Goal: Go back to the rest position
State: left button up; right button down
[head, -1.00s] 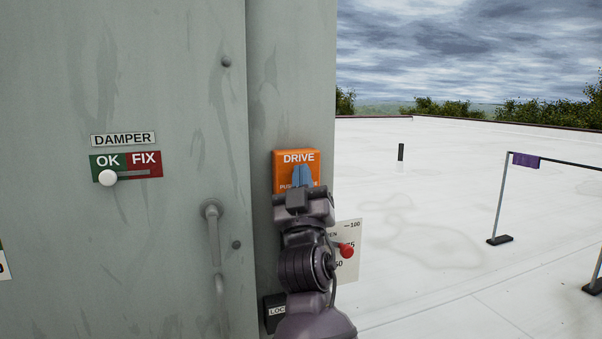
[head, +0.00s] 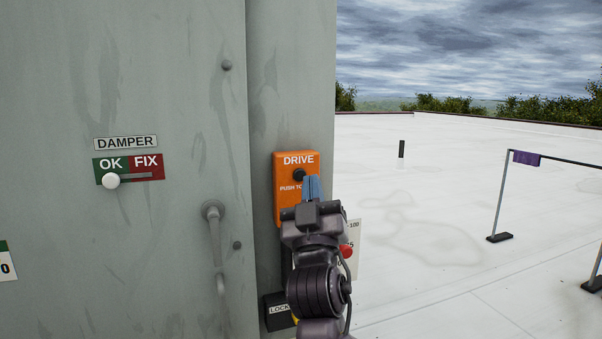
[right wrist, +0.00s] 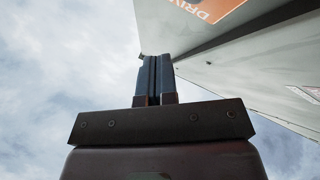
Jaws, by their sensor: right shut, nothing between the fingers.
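My right gripper (head: 312,187) is in front of the lower right part of the orange DRIVE box (head: 284,205). Its blue fingers are together with nothing between them. The box's dark round button (head: 298,175) shows just left of and above the fingertips. In the right wrist view the shut fingers (right wrist: 154,75) point up against the sky, and the orange box (right wrist: 215,8) is at the top edge. The gripper looks apart from the box there. My left gripper is not in view.
A grey cabinet door with a handle (head: 214,235) and a DAMPER slider knob (head: 111,181) fills the left. A scale plate with a red knob (head: 346,251) and a LOCK label (head: 279,310) are near my right arm. The white roof (head: 450,220) on the right is open, with a rail (head: 499,200).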

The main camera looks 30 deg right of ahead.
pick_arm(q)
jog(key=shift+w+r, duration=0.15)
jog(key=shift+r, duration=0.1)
pick_arm(e)
jog(key=shift+s+a, duration=0.15)
jog(key=shift+s, duration=0.45)
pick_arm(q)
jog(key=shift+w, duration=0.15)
pick_arm(e)
jog(key=w+a+f+n+g+y, duration=0.25)
jog(key=f+y, duration=0.35)
jog(key=f, duration=0.7)
jog(key=w+a+f+n+g+y, duration=0.1)
jog(key=w+a+f+y, duration=0.15)
jog(key=f+y, duration=0.75)
jog(key=s+d+f+g+h, duration=0.1)
jog(key=s+f+g, duration=0.3)
jog(key=s+f, duration=0.7)
jog(key=s+f+g+h, duration=0.1)
jog(key=s+f+g, duration=0.2)
jog(key=s+f, duration=0.8)
notch_tip(320, 180, down, 8)
jog(key=shift+s+d+f+g, duration=0.15)
jog(key=shift+s+d+g, duration=0.2)
jog(key=shift+s, duration=0.05)
